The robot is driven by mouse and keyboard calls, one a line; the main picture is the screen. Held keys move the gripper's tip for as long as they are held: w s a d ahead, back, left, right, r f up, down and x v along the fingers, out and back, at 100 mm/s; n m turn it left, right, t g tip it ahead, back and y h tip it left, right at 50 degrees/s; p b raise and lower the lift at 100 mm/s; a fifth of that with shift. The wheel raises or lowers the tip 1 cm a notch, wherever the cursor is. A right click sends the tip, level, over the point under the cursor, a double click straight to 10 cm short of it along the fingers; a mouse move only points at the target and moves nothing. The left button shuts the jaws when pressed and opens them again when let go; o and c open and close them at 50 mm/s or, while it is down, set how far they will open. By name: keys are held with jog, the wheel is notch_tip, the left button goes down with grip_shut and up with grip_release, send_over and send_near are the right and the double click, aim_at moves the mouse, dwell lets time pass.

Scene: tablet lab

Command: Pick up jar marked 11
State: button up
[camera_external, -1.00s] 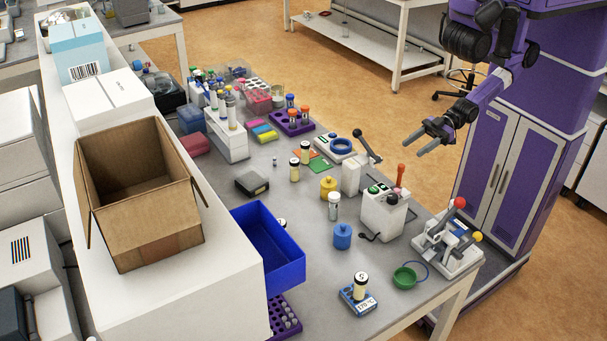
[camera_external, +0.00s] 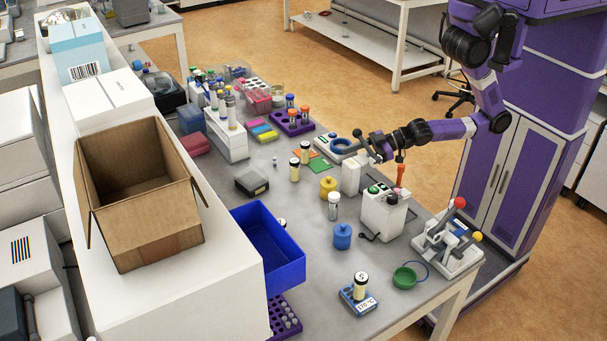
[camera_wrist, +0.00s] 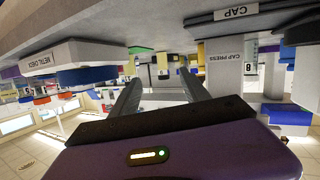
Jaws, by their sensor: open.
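A further lid (camera_external: 282,222) shows partly behind the blue bin. I cannot read the number 11 on any of them.
A white press (camera_external: 383,213) with an orange-red handle stands below my gripper; the wrist view shows a "CAP PRESS" label (camera_wrist: 229,58). A blue bin (camera_external: 268,245), a yellow pot (camera_external: 328,187), a blue pot (camera_external: 342,236) and a cardboard box (camera_external: 150,240) are to the left.

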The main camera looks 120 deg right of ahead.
aim_at(305, 153)
jog(key=w+d+m+g+h, duration=0.1)
jog(key=w+d, duration=0.1)
jog(key=d, duration=0.1)
jog(key=w+d+m+g+h, duration=0.1)
jog(key=w+d+m, duration=0.1)
jog(key=w+d, duration=0.1)
jog(key=w+d+m+g+h, duration=0.1)
jog(key=w+d+m, duration=0.1)
jog(key=w+d, duration=0.1)
jog(key=shift+d+r, duration=0.2)
jog(key=shift+d, duration=0.4)
jog(key=x, duration=0.2)
jog(key=p+x, duration=0.1)
jog(key=x, duration=0.4)
jog(key=shift+w+d+r+p, duration=0.1)
jog(key=shift+d+r+p, duration=0.1)
jog(key=shift+d+p, duration=0.15)
jog(key=shift+c, duration=0.4)
grip_shut()
